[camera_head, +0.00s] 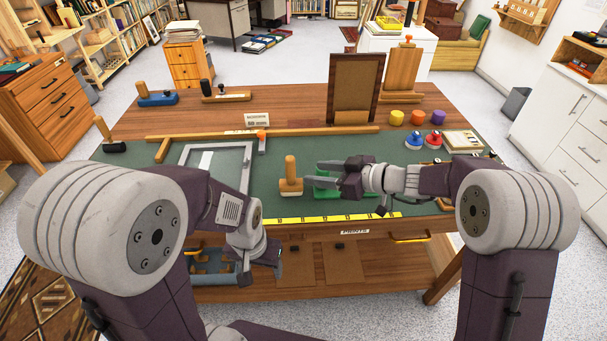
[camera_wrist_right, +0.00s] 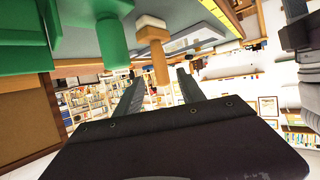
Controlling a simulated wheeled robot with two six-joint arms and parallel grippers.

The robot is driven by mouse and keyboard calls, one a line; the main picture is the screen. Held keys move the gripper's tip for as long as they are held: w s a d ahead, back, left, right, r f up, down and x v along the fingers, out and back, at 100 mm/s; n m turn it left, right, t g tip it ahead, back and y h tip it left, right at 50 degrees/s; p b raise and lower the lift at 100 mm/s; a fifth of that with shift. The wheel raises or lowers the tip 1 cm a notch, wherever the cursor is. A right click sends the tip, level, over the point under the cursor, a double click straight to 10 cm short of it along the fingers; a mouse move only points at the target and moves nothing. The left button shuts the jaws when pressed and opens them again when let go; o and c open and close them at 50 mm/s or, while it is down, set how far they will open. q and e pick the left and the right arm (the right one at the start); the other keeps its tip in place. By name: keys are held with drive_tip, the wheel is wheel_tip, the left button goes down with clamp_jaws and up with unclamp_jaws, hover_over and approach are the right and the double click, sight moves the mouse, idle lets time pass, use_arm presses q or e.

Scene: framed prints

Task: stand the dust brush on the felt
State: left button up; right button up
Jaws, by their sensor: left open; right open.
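The dust brush (camera_head: 290,176), with a wooden handle and pale base, stands upright on the dark green surface (camera_head: 125,157) of the bench, which I take to be the felt. My right gripper (camera_head: 322,172) is open and empty, just right of the brush, fingers pointing at it. In the right wrist view the brush (camera_wrist_right: 153,45) hangs upside down, its handle end lining up with the gap between my fingertips (camera_wrist_right: 158,85). My left gripper (camera_head: 268,253) is low by the bench's front edge; its fingers are hard to make out.
A green object (camera_head: 325,187) sits under my right fingers; a green handle (camera_wrist_right: 112,38) shows in the wrist view. A grey-framed panel (camera_head: 217,158) lies left of the brush. A yellow ruler (camera_head: 335,217) runs along the front edge. A brown frame (camera_head: 355,85) stands behind.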

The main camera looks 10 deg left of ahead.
drive_tip(key=shift+v, duration=1)
drive_tip(key=s+d+f+m+g+h, duration=0.1)
drive_tip(key=s+d+f+m+h, duration=0.5)
drive_tip(key=s+d, duration=0.4)
drive_tip(key=s+d+f+m+g+h, duration=0.2)
drive_tip(key=s+d+f+m+h, duration=0.4)
drive_tip(key=d, duration=0.8)
drive_tip(key=s+f+m, duration=0.2)
drive_tip(key=s, duration=0.2)
drive_tip(key=shift+s+f+h, duration=0.2)
drive_tip(key=shift+s+h, duration=0.1)
wheel_tip(320, 180, up, 8)
drive_tip(key=p, duration=0.8)
